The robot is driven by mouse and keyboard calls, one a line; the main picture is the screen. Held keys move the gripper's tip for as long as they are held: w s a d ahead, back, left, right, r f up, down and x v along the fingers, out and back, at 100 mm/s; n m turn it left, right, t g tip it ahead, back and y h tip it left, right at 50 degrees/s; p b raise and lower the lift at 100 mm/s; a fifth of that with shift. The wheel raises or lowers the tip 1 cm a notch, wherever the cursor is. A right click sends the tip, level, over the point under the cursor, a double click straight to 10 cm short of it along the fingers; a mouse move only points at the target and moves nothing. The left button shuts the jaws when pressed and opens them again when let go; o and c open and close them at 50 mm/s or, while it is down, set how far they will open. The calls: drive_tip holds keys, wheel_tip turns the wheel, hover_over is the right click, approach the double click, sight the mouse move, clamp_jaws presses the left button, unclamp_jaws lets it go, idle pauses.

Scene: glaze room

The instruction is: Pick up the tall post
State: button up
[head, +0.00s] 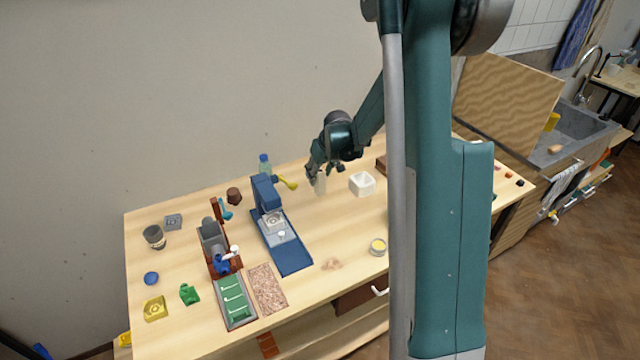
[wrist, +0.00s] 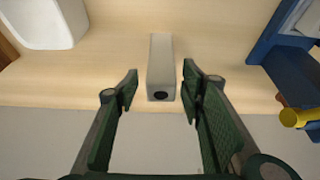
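The tall post (head: 320,184) is a pale, slim square block standing on the wooden table, right of the blue press. In the wrist view the post (wrist: 161,60) shows a dark round hole in its near end. My gripper (head: 314,176) is at the post in the head view and partly covers it. In the wrist view my gripper (wrist: 160,80) is open, with one green-padded finger on each side of the post's near end. Gaps show between both fingers and the post.
The blue press (head: 265,193) with a yellow handle (head: 289,183) stands close on the left. A white square bowl (head: 362,190) is close on the right. Table in front of the post is clear.

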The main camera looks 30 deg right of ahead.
drive_tip(key=shift+f, duration=0.25)
drive_tip(key=shift+x, duration=2.45)
drive_tip(key=c, duration=1.1)
drive_tip(key=shift+r, duration=0.1)
drive_tip(key=shift+r, duration=4.85)
